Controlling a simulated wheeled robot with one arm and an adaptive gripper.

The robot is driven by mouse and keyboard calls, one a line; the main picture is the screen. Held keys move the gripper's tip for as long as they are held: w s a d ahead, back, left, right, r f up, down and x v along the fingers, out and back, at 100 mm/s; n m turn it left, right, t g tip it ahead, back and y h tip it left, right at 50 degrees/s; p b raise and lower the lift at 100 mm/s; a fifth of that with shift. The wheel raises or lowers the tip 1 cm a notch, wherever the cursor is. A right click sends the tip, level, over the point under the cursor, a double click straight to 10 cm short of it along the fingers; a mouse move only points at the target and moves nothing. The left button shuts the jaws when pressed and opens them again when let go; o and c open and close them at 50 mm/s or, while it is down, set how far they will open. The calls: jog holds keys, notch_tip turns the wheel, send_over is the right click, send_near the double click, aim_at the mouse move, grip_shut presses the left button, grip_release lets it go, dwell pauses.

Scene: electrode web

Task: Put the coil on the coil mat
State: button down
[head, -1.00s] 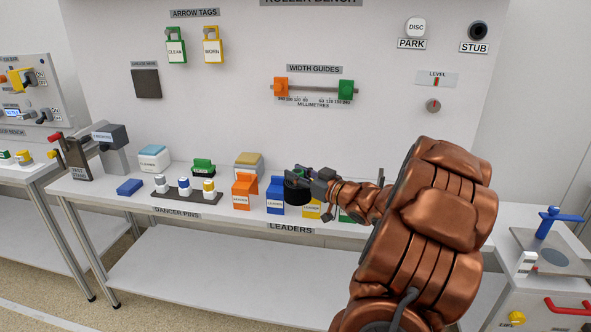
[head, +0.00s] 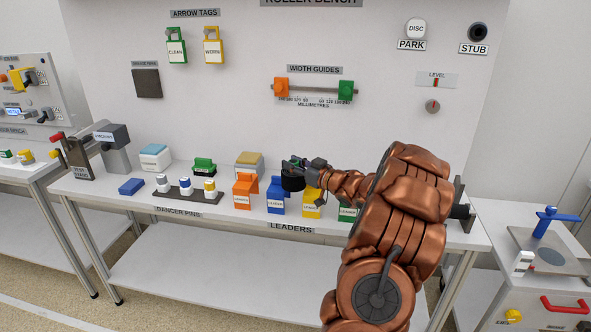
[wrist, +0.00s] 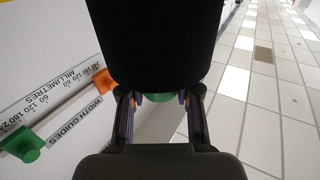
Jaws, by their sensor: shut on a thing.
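My gripper (head: 303,168) is shut on a dark, round-sided thing (head: 292,184), which I take for the coil. It is held above the front row of leaders on the bench. In the wrist view the black coil (wrist: 152,40) fills the upper middle, between the two fingers (wrist: 160,108). A small green patch shows below it. I cannot tell for sure which surface is the coil mat. A grey plate with a darker round patch (head: 551,257) lies on the right bench, with no label that I can read.
Orange (head: 244,192), blue (head: 276,194) and yellow (head: 311,203) leaders stand below my gripper. The dancer pins (head: 186,187) are to the left. Width guides (head: 315,90) hang on the back panel. A blue-handled post (head: 546,222) stands on the right bench.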

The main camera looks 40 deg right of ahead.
jog(key=shift+f+p, duration=0.45)
jog(key=shift+f, duration=0.8)
jog(key=shift+f, duration=0.2)
jog(key=c, duration=0.8)
grip_release()
jog(key=shift+s, duration=0.1)
jog(key=shift+b, duration=0.35)
